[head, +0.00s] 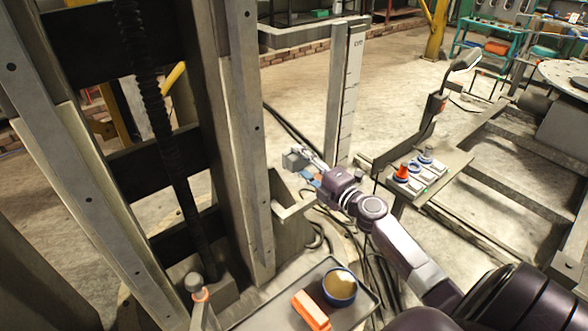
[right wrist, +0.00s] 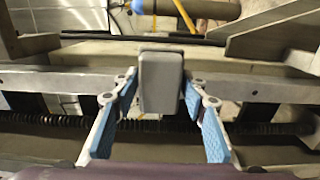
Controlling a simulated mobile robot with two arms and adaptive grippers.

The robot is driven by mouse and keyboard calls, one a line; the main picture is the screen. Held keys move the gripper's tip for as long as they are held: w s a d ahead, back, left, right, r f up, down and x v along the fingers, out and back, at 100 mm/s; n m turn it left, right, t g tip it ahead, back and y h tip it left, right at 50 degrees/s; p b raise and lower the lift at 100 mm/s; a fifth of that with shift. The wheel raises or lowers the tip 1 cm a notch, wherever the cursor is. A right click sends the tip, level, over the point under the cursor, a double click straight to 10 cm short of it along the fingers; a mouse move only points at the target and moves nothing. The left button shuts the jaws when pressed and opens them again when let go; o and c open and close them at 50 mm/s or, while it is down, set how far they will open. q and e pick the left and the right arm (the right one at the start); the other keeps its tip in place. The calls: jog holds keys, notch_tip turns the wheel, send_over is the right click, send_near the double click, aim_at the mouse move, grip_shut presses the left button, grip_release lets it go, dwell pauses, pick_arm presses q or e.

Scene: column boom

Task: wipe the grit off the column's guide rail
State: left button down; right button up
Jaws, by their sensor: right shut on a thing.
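The column's upright grey guide rail (head: 240,120) stands left of centre in the head view, and a second rail (head: 75,170) runs along the far left. In the right wrist view a grey metal rail (right wrist: 245,87) with bolt holes crosses behind the gripper. My right gripper (head: 309,165) is shut on a grey block (head: 295,158), right of the nearer rail and apart from it in the head view. The block (right wrist: 161,82) sits between the blue-padded fingers (right wrist: 160,98) in the wrist view. Grit on the rails cannot be made out. My left gripper is not in view.
A tray (head: 262,317) at the bottom holds an orange block (head: 311,310) and a blue bowl (head: 340,287) with brown contents. A marked scale post (head: 345,95) stands behind my gripper. A control panel (head: 418,175) with a red knob is at right. Cables lie on the floor.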

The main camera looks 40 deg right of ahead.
jog(key=shift+w+d, duration=0.1)
jog(key=shift+w, duration=0.2)
jog(key=shift+w+a+b, duration=0.15)
jog(key=shift+w+b, duration=0.1)
jog(key=shift+w, duration=1.15)
jog(key=shift+w+a+b, duration=0.15)
jog(key=shift+w+b, duration=0.1)
jog(key=shift+w, duration=1.1)
jog(key=shift+w+f, duration=0.1)
jog(key=shift+w, duration=0.85)
notch_tip(320, 180, up, 4)
jog(key=p, duration=0.3)
jog(key=shift+p, duration=0.4)
notch_tip(320, 180, down, 4)
jog(key=b, duration=0.4)
jog(key=shift+w, duration=0.1)
jog(key=shift+a, duration=0.1)
